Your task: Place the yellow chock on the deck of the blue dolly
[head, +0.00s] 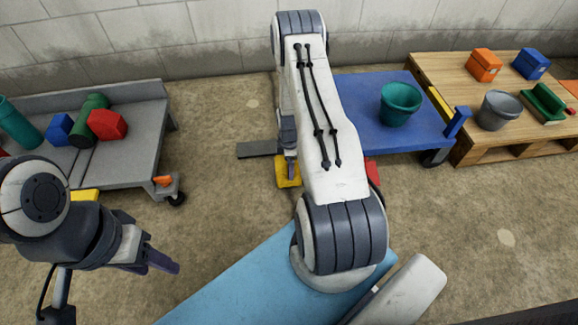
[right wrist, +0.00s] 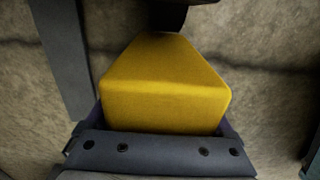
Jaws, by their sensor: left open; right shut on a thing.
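The yellow chock (head: 288,176) is at the tip of my right arm, in front of the blue dolly's left side. In the right wrist view the chock (right wrist: 165,85) is a wedge-like yellow block. My right gripper (head: 290,160) is shut on it; whether the chock touches the floor I cannot tell. The blue dolly (head: 350,95) stands right of my right arm, which hides part of its deck. A teal pot (head: 400,104) stands on the deck. My left gripper (head: 152,257) is open and empty at lower left, away from the dolly.
A grey cart (head: 120,155) with several coloured objects stands at left. A wooden pallet (head: 430,70) with a grey bucket (head: 498,110) and boxes adjoins the dolly at right. A grey plate (head: 257,149) lies on the floor beside the chock. Bare deck shows around the pot.

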